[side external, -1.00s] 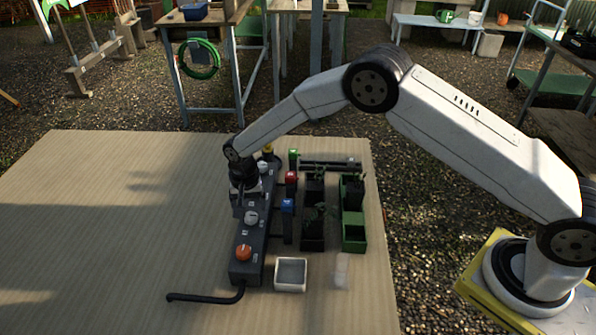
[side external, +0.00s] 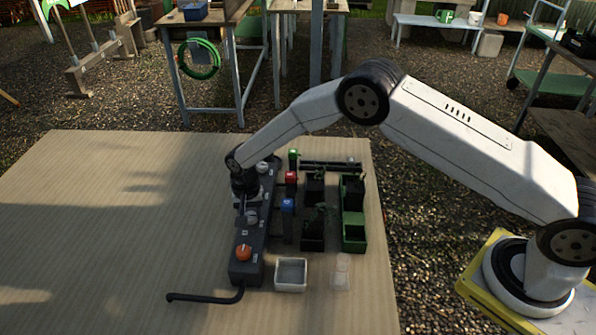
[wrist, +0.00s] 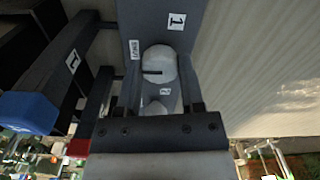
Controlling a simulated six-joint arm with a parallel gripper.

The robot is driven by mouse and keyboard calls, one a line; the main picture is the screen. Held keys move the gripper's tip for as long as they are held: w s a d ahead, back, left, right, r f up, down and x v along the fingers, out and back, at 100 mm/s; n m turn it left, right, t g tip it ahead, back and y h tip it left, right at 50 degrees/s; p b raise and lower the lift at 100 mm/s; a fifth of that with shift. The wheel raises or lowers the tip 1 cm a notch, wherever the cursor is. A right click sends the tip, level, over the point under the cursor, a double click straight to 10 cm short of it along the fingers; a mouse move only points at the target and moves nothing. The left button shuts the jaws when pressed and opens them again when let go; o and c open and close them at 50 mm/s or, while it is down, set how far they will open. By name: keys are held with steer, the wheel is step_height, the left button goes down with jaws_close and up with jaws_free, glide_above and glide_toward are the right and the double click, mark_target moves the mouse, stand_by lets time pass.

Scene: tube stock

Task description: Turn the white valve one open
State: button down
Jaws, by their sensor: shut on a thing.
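A white valve knob (wrist: 158,65) with a dark slot-like mark sits on the dark manifold (wrist: 207,40), beside a plate marked 1. My gripper (wrist: 157,88) reaches it with one finger on each side and is shut on it. In the side view the white knob (side external: 251,217) is partly hidden by my gripper (side external: 246,208), which points down at the manifold (side external: 243,272). A small label stands beside the knob in the wrist view, but its word is hard to read. The knob's exact turn cannot be told from the side.
An orange knob (side external: 243,252) stands nearer on the manifold, another white knob (side external: 262,167) farther back. Blue (side external: 287,205), red (side external: 291,177) and green (side external: 293,154) blocks, dark planters (side external: 313,236), a green trough (side external: 354,233) and a white tray (side external: 291,275) lie right. The table's left is clear.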

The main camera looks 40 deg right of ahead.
steer(key=shift+n, duration=0.4)
steer(key=n, duration=0.3)
steer(key=shift+n, duration=0.3)
steer(key=n, duration=0.4)
steer(key=shift+n, duration=0.3)
steer(key=n, duration=0.4)
steer(key=shift+s, duration=0.1)
steer(key=n, duration=0.5)
steer(key=shift+c, duration=1.1)
jaws_free()
steer(key=shift+r, duration=0.15)
